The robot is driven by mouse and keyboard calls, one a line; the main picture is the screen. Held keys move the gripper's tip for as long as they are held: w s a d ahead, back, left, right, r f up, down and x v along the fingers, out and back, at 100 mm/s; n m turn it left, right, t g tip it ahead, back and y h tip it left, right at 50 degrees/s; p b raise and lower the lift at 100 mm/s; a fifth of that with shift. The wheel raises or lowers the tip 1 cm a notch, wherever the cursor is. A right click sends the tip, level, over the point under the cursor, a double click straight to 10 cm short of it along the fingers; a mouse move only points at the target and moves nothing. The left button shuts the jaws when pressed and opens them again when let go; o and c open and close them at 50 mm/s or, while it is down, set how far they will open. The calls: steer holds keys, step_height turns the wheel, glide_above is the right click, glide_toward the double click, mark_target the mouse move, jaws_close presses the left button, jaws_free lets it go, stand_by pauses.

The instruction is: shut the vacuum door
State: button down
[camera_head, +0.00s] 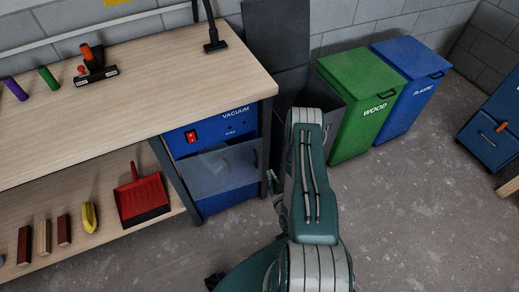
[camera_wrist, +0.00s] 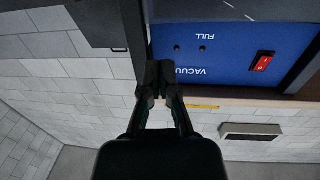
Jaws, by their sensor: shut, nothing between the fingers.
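The blue vacuum cabinet (camera_head: 213,137) stands under the right end of the workbench, with a red switch and a "FULL" label on its upper panel. Its door is a grey see-through panel (camera_head: 215,172) with a dark handle near its right edge. Blue shows through and below it; how far it stands open I cannot tell. My gripper (camera_head: 271,180) is just right of the door, partly hidden by my arm. In the wrist view the gripper (camera_wrist: 160,75) is shut and empty, in front of the upside-down blue upper panel (camera_wrist: 215,52). The door is not clearly visible there.
The green WOOD bin (camera_head: 355,125) and blue PLASTIC bin (camera_head: 410,90) stand right. The floor (camera_head: 420,210) at right is clear.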

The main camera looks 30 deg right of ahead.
mark_target(257, 142)
steer(key=w+d, duration=0.1)
steer(key=w, duration=0.8)
steer(key=w+d, duration=0.1)
steer(key=w, duration=0.3)
steer(key=shift+w+d, duration=0.35)
steer(key=shift+w, duration=0.05)
steer(key=w+y, duration=0.1)
steer(key=w, duration=0.1)
steer(key=w+d+n, duration=0.1)
steer(key=shift+w+y, duration=0.4)
steer(key=shift+w+a+r, duration=0.1)
steer(key=shift+w+r, duration=0.05)
steer(key=shift+n, duration=0.3)
